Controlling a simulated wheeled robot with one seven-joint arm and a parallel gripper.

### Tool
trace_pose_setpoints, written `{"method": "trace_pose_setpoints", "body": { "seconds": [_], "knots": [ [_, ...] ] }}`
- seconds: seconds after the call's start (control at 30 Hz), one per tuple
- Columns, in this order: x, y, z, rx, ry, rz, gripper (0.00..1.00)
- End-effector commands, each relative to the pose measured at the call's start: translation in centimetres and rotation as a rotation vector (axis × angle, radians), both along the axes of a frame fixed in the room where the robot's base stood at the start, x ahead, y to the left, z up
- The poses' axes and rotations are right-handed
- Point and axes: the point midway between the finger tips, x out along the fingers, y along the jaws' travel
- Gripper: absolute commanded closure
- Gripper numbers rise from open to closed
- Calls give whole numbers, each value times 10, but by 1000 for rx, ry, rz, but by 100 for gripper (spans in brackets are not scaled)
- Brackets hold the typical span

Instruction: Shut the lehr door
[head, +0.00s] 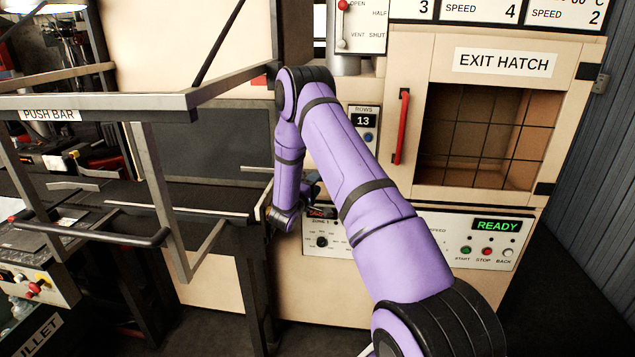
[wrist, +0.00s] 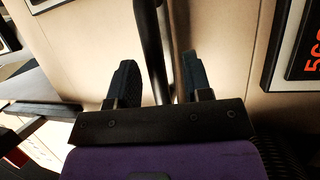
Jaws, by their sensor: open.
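The lehr is the beige machine front (head: 240,283). A dark grey panel (head: 215,138) fills its left part, behind the push-bar frame; I cannot tell whether this is the lehr door, or how far the door is shut. My gripper (wrist: 157,80) is open in the wrist view, one finger on each side of a dark upright metal bar (wrist: 152,45). The bar runs up from between the fingers; I cannot tell whether they touch it. In the head view my arm's wrist hangs low in front of the lehr and mostly hides the gripper.
A grey frame marked push bar (head: 150,102) stands at the left, close to my arm. The exit hatch (head: 505,63), with a red handle (head: 402,125), is at the right. Below it is a control panel (head: 490,250) reading READY. An orange display (wrist: 312,55) is beside my gripper.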

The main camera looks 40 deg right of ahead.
Motion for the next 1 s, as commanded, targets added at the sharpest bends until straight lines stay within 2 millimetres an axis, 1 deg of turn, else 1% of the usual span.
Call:
{"method": "trace_pose_setpoints", "body": {
  "seconds": [0.03, 0.13, 0.2, 0.33, 0.5, 1.0],
  "knots": [
    [-2, 9, -2, 0, 2, 4, 54],
    [-6, 24, -4, 0, 3, 4, 54],
    [-10, 33, -6, 1, 2, 2, 54],
    [-13, 43, -8, 1, 2, 2, 54],
    [-15, 47, -9, 2, 2, 0, 54],
    [-15, 47, -9, 1, 0, 0, 54]
  ]
}}
